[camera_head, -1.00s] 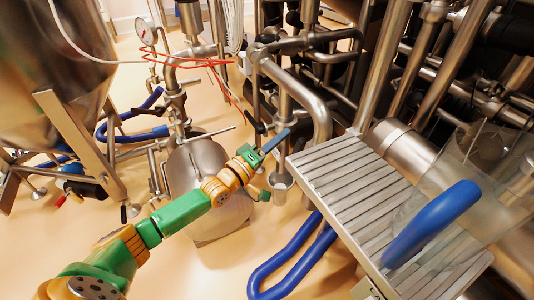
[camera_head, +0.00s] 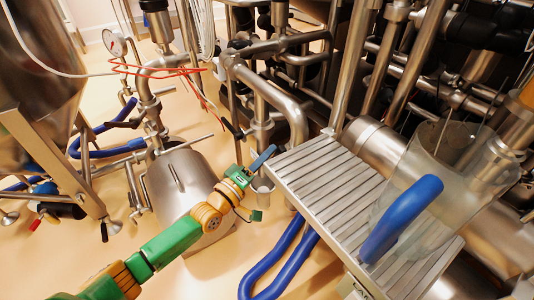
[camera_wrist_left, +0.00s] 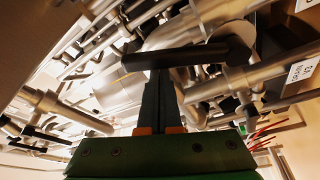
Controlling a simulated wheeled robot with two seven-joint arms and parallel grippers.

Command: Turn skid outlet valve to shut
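My left gripper (camera_head: 263,157) reaches in among the pipes, close to the back left corner of the ribbed metal step. In the left wrist view its two dark fingers (camera_wrist_left: 161,100) lie close together, with no clear gap. A black lever handle (camera_wrist_left: 175,57) on a metal valve body lies across the fingertips and hides their ends. I cannot tell whether it touches them. A small black handle (camera_head: 233,129) shows on the pipework left of and above the gripper in the head view. I cannot tell which handle is the skid outlet valve. My right gripper is not in view.
The ribbed step (camera_head: 325,190) stands right of the gripper, with a clear container (camera_head: 450,165) and a blue handle-like piece (camera_head: 400,218) over it. A steel vessel (camera_head: 185,185) stands left. Blue hoses (camera_head: 290,260) lie on the floor. Dense pipes fill the back.

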